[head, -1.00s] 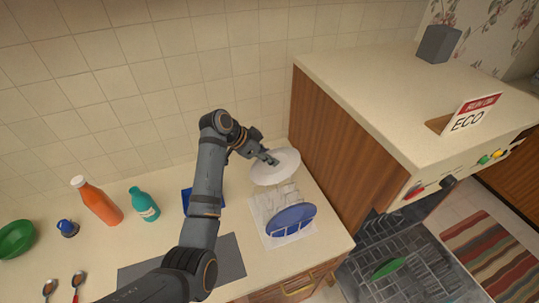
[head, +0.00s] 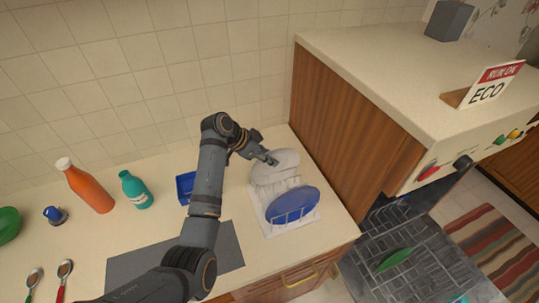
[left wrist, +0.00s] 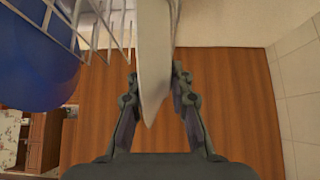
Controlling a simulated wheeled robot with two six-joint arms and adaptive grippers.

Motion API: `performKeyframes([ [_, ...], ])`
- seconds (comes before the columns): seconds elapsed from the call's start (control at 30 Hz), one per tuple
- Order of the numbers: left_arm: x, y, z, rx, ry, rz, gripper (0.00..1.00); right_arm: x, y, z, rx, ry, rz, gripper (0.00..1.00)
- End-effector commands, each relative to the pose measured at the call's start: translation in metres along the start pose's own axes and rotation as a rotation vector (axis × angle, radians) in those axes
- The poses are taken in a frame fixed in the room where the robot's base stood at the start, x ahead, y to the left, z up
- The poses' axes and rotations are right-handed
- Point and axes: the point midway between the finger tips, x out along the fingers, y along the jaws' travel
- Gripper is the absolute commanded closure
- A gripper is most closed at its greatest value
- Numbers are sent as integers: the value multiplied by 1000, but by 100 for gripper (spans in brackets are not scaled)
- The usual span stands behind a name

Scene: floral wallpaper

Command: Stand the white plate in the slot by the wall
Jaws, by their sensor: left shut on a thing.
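The white plate (head: 276,163) is at the wall end of the white wire rack (head: 261,213), its lower part behind the wires. My left gripper (head: 270,160) is shut on the plate's rim from the left side. In the left wrist view the white plate (left wrist: 153,55) shows almost edge-on between the two fingers (left wrist: 154,82), beside the rack wires (left wrist: 102,20). A blue plate (head: 294,204) stands tilted in the front part of the rack; it also shows in the left wrist view (left wrist: 32,65). Whether the white plate's bottom rests in a slot is hidden.
A wooden cabinet side (head: 335,125) rises close right of the rack. The tiled wall (head: 150,90) is behind. A blue container (head: 186,187), teal bottle (head: 136,190) and orange bottle (head: 88,188) stand left. A grey mat (head: 150,268) lies in front.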

Motion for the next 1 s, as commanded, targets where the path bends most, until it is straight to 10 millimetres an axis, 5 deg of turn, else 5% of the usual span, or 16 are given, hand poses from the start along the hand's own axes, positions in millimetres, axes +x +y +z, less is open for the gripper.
performKeyframes([
  [0.43,4,0,3,1,1,0,100,2,-1,0,0,0,-1,53],
  [0.47,4,0,3,1,1,0,77,2,-1,0,0,0,-1,53],
  [0.63,4,0,3,0,1,0,54,2,-1,0,0,0,-1,53],
  [1.0,-1,-1,4,0,0,-2,53,2,0,0,0,0,1,53],
])
